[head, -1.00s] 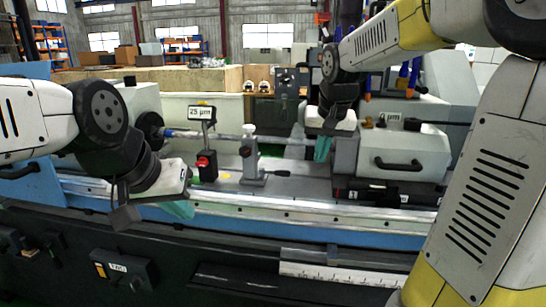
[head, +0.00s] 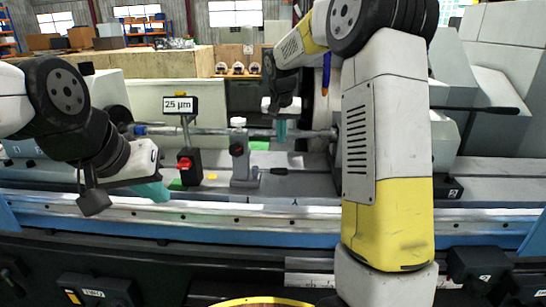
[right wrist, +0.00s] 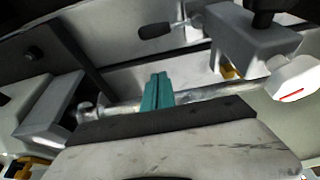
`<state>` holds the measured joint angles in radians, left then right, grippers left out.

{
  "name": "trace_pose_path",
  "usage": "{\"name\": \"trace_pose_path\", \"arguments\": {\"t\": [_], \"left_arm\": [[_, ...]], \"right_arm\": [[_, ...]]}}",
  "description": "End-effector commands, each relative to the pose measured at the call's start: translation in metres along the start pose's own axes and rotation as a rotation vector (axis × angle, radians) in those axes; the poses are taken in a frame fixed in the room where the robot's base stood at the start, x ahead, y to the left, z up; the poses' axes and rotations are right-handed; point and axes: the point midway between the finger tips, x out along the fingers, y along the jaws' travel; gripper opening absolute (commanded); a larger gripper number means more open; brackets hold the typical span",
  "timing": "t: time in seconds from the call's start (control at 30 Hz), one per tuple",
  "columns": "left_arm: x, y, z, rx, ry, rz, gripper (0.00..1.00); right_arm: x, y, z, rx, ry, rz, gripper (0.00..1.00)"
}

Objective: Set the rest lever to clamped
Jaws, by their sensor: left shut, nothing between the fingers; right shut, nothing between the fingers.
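The steady rest (head: 239,158) is a grey upright stand with a white top knob on the machine bed. Its rest lever (head: 277,171) is a short dark handle sticking out to the right near its foot, roughly level. In the right wrist view a dark-gripped lever (right wrist: 157,30) shows at the top. My right gripper (head: 281,130) is shut and empty, teal fingers pointing down, above the lever and right of the rest. Its fingers also show in the right wrist view (right wrist: 157,92), near a long shaft. My left gripper (head: 155,192) is shut and empty, over the front rail, left of the rest.
A shaft (head: 205,132) runs across the machine behind the rest. A gauge with a 25 µm display (head: 180,105) and a red-black block (head: 188,166) stand left of it. My right forearm hides part of the machine's right side.

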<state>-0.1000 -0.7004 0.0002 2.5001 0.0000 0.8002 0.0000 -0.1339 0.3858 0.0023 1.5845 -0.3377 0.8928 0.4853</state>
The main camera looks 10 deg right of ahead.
Motion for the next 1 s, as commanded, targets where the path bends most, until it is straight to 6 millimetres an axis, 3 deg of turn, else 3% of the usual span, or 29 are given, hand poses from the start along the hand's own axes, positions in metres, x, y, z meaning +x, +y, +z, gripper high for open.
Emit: {"name": "trace_pose_path", "arguments": {"t": [0.17,0.6,0.8,1.0], "left_arm": [[0.000,0.000,0.000,0.000,0.000,0.000,0.00],[0.000,0.000,0.000,0.000,0.000,0.000,0.00],[0.000,0.000,0.000,0.000,0.000,0.000,0.00],[0.000,0.000,0.000,0.000,0.000,0.000,0.00]], "right_arm": [[0.017,0.001,0.001,0.000,-0.004,0.002,0.00],[0.102,0.000,0.003,-0.001,-0.002,0.000,0.00],[0.089,0.000,0.030,-0.001,-0.001,0.000,0.00],[0.086,0.000,0.038,-0.001,0.000,-0.001,0.00]]}}
